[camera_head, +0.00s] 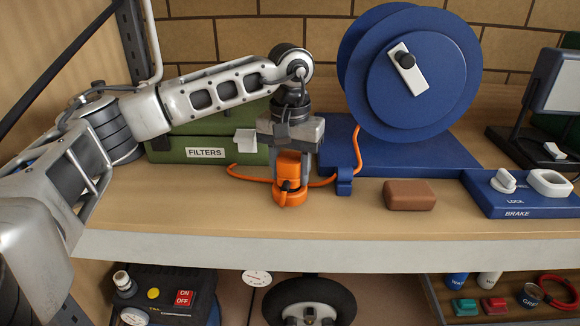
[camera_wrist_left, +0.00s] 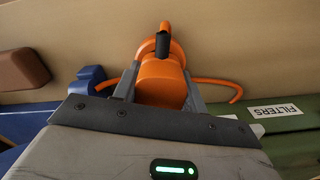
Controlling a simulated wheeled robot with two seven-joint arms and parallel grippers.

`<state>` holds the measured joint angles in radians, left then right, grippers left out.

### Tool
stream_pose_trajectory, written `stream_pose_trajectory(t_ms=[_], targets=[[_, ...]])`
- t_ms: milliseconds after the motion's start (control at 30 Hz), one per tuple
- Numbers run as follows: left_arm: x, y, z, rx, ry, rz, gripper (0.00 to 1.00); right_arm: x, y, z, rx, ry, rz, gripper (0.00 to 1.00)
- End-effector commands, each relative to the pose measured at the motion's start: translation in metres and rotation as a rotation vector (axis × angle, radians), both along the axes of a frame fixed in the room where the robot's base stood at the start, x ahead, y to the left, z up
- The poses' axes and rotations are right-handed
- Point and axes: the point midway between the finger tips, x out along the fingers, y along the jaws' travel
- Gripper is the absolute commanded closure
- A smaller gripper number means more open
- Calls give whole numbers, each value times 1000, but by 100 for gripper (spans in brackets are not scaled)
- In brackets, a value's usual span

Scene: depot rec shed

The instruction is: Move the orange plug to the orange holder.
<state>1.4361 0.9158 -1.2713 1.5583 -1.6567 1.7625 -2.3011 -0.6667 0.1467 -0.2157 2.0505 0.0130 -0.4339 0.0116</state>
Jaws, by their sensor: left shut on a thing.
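My left gripper (camera_head: 290,178) points down over the shelf and is shut on the orange plug (camera_head: 288,165). The plug's round body shows between the fingers in the left wrist view (camera_wrist_left: 160,84). Just below the plug is a rounded orange piece (camera_head: 289,198) with a black part near it; it also shows in the left wrist view (camera_wrist_left: 147,48). It looks like the orange holder, but I cannot tell whether it is separate from the plug or how they touch. An orange cable (camera_head: 251,178) curves behind the gripper. My right gripper is not in view.
A blue cable reel (camera_head: 437,100) stands behind, with a blue clip (camera_head: 344,182) near its base. A brown block (camera_head: 410,194) and a blue BRAKE panel (camera_head: 520,203) lie to the right. A green FILTERS box (camera_head: 185,150) stands behind the arm. The shelf's front edge is close.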

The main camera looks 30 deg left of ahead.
Motion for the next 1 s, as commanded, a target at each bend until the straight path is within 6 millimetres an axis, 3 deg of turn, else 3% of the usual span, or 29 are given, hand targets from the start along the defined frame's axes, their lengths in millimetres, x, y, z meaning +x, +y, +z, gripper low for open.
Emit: stream_pose_trajectory(t_ms=[133,167,233,667,767,1000], targets=[[0,0,1,-1,-3,0,81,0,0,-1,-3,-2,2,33],[0,0,1,-1,-3,0,52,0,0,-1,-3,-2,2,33],[0,0,1,-1,-3,0,33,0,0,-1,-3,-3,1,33],[0,0,0,0,0,0,33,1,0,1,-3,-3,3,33],[1,0,17,-3,-7,0,33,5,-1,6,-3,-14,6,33],[1,-1,76,-2,-7,-1,33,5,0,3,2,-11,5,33]])
